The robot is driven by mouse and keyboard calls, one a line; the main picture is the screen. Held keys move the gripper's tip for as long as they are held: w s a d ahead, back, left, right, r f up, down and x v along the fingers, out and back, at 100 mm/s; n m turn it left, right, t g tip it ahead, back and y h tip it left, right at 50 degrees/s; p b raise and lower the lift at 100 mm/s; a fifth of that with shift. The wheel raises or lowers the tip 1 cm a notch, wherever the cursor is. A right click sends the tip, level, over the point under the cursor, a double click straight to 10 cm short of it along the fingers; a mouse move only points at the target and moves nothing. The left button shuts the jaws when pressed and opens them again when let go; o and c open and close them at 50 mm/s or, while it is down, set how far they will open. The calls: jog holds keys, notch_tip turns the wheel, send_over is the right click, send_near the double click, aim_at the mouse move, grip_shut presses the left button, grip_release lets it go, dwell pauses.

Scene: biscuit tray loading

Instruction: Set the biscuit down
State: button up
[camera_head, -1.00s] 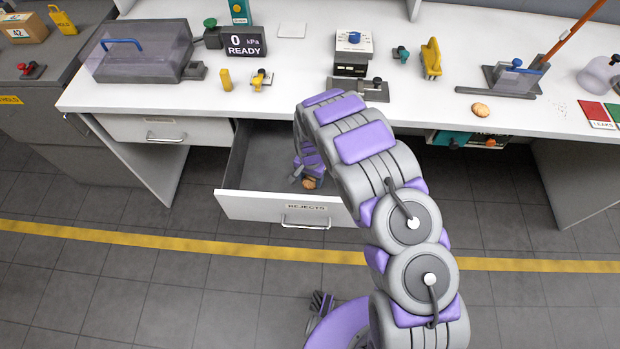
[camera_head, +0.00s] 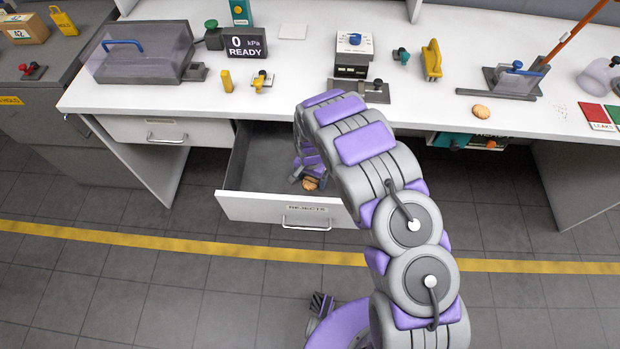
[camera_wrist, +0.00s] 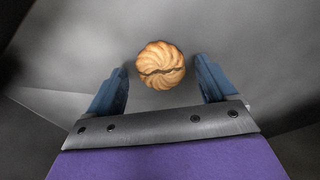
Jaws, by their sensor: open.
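A round, golden, swirled biscuit (camera_wrist: 160,66) lies on the grey floor of the open drawer marked REJECTS (camera_head: 250,205). A dark line runs across its face. It also shows in the head view (camera_head: 311,184), close behind the drawer front. My gripper (camera_wrist: 165,82) is open, with one blue finger on each side of the biscuit and a visible gap to both. In the head view my gripper (camera_head: 309,178) is inside the drawer, partly hidden by my arm. A second biscuit (camera_head: 481,111) lies on the white bench at the right.
The white bench (camera_head: 290,80) stands above the drawer, carrying a READY display (camera_head: 245,44), a clear-lidded box (camera_head: 140,52) and a small tester (camera_head: 352,55). The drawer's walls surround my gripper. Its left part is bare.

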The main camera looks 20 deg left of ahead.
aim_at(310, 181)
notch_tip(310, 181, up, 12)
jog(key=p, duration=0.3)
jog(key=s+d+r, duration=0.4)
jog(key=d+r, duration=0.6)
jog(key=r, duration=0.1)
jog(key=s+d+r, duration=0.3)
jog(key=d+r, duration=0.7)
jog(key=d, duration=0.1)
jog(key=s+d+r, duration=0.3)
jog(key=s, duration=0.6)
jog(key=s+d+r+n+g, duration=0.1)
jog(key=s+d+r, duration=0.2)
jog(key=s, duration=0.5)
jog(key=s+d+r, duration=0.3)
jog(key=s+d, duration=0.1)
jog(key=s, duration=0.5)
jog(key=shift+s+n+g, duration=0.35)
jog(key=shift+n+g, duration=0.05)
